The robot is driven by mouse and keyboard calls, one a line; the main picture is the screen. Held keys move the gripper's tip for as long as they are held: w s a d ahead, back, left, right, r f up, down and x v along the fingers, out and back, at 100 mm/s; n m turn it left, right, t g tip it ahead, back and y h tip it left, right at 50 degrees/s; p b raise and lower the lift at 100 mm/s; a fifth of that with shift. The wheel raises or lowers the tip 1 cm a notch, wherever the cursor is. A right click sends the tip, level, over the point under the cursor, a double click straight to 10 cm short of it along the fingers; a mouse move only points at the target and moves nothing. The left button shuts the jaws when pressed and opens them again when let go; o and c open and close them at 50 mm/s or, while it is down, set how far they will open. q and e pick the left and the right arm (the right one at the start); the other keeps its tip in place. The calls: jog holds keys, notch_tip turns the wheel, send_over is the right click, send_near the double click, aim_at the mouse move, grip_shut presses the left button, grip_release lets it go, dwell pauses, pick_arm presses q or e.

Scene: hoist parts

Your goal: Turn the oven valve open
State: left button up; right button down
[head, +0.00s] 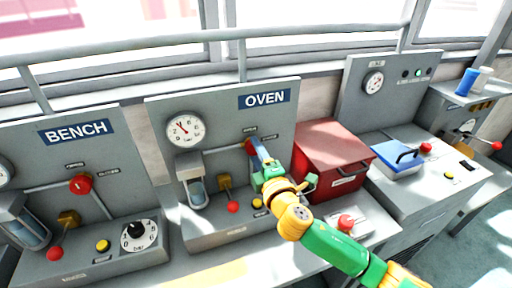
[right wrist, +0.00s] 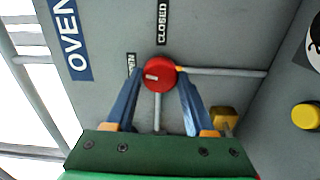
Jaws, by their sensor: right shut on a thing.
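The oven valve is a round red knob (right wrist: 158,73) on the grey panel under the OVEN sign (head: 265,98). In the head view the knob (head: 249,146) shows only partly beside my fingers. My right gripper (right wrist: 157,78) has one blue finger on each side of the knob and is shut on it. In the head view the right gripper (head: 255,149) reaches the panel from the lower right. A small pale mark on the knob lies left of its middle in the right wrist view. A CLOSED label (right wrist: 162,20) and a partly hidden second label (right wrist: 131,66) are near it. My left gripper is out of view.
A pressure gauge (head: 185,130), a sight glass (head: 197,190), a red-ball lever (head: 232,207) and a yellow button (head: 257,203) surround the valve. A red box (head: 325,150) stands close to the right of my gripper. The BENCH station (head: 75,132) has its own red knob (head: 81,184).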

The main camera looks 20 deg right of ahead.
jog(key=shift+n+p, duration=0.55)
jog(key=shift+n, duration=0.75)
jog(key=shift+c, duration=1.3)
grip_release()
jog(key=s+b, duration=0.1)
jog(key=s, duration=0.6)
jog(key=shift+d, duration=0.15)
jog(key=shift+o, duration=1.3)
